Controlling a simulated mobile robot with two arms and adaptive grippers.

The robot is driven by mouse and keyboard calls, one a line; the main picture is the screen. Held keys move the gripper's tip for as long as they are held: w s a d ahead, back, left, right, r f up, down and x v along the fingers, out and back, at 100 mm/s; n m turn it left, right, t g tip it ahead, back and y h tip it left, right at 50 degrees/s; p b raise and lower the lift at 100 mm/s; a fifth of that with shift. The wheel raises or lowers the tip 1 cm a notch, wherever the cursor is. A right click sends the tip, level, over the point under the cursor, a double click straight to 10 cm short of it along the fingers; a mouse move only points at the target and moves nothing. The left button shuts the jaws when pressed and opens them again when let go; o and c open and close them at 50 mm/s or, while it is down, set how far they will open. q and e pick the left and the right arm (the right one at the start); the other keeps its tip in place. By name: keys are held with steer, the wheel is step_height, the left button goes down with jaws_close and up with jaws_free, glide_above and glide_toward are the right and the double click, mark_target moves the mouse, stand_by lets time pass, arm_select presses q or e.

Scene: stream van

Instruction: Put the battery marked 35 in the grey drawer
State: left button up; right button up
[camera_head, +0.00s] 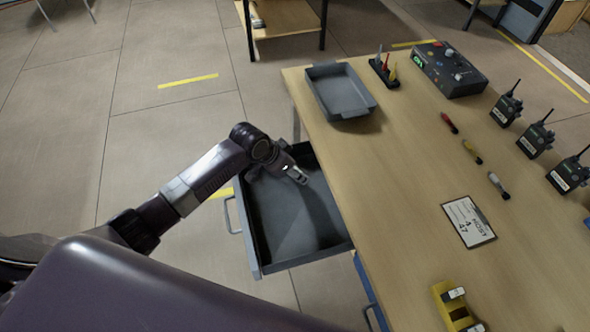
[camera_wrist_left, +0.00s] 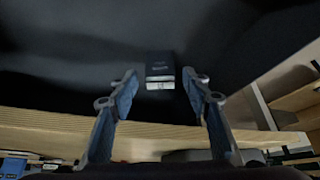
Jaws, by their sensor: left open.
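The grey drawer (camera_head: 282,232) is pulled open from the table's left side, and its visible floor in the head view looks empty. My left gripper (camera_head: 299,176) is over the far part of this drawer. In the left wrist view the gripper (camera_wrist_left: 160,82) is open, its two fingers apart. A small dark block with a pale end, likely the battery (camera_wrist_left: 160,66), lies just beyond the fingertips against a dark surface. Its marking is too small to read, and the head view does not show it. My right gripper is not in view.
A grey tray (camera_head: 372,108) stands on the table's far left corner, close to the drawer. The table (camera_head: 400,190) also holds a clipboard (camera_head: 468,221), several radios (camera_head: 535,139), markers, a control box (camera_head: 448,69) and a yellow holder (camera_head: 455,308). A blue front shows below the drawer.

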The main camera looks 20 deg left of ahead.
arm_select(q)
steer(key=shift+r, duration=0.1)
steer(key=v, duration=1.2)
steer(key=shift+s, duration=0.1)
stand_by(0.3)
